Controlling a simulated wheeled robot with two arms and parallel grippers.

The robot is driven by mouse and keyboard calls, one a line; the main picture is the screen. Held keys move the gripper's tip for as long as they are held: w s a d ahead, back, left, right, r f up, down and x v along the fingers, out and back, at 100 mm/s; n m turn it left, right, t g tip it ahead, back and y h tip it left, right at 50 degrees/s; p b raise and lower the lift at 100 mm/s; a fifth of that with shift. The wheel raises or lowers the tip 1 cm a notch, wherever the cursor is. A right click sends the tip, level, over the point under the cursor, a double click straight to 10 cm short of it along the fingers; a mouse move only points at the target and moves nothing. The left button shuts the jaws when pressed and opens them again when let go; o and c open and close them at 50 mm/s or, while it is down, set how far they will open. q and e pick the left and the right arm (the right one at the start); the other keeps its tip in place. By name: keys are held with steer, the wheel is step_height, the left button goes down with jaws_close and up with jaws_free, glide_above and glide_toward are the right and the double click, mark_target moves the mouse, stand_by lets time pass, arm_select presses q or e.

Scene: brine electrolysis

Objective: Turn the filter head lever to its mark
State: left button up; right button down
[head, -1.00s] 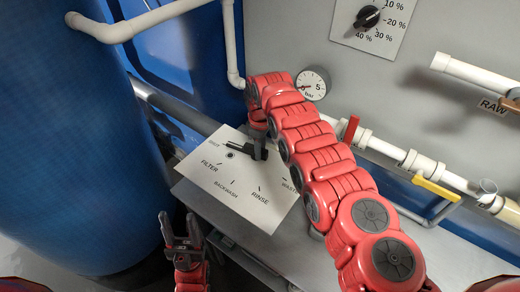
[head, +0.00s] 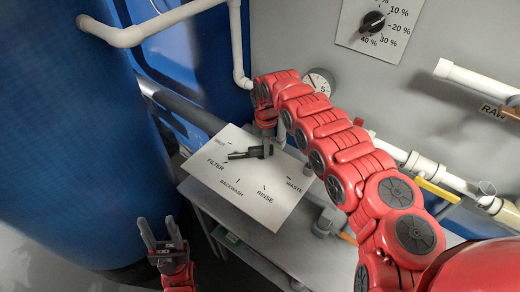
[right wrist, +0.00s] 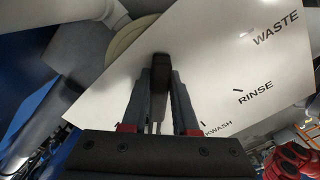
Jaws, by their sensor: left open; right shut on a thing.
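The filter head lever (head: 244,154) is a black bar on a white dial plate (head: 277,214) lettered FILTER, BACKWASH, RINSE and WASTE, plus a label at the upper left too small to read. Its free end points left, close to the FILTER lettering. I cannot tell whether it lines up exactly with the FILTER mark. My right gripper (head: 267,146) reaches down from above and is shut on the lever. In the right wrist view the black lever (right wrist: 161,68) shows between the fingers. My left gripper (head: 161,238) is open and empty, low at the left, apart from the plate.
A large blue tank (head: 70,140) stands at the left. White pipes (head: 165,20) run above it. A gauge (head: 320,83) and a percent dial (head: 373,22) are on the grey wall behind. A yellow-handled valve (head: 437,189) sits on the pipe at the right.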

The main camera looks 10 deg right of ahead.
steer(key=shift+w+n+b, duration=0.15)
steer(key=shift+n+b, duration=0.35)
steer(key=shift+n, duration=0.1)
steer(key=shift+r, duration=0.1)
steer(key=c, duration=0.7)
jaws_free()
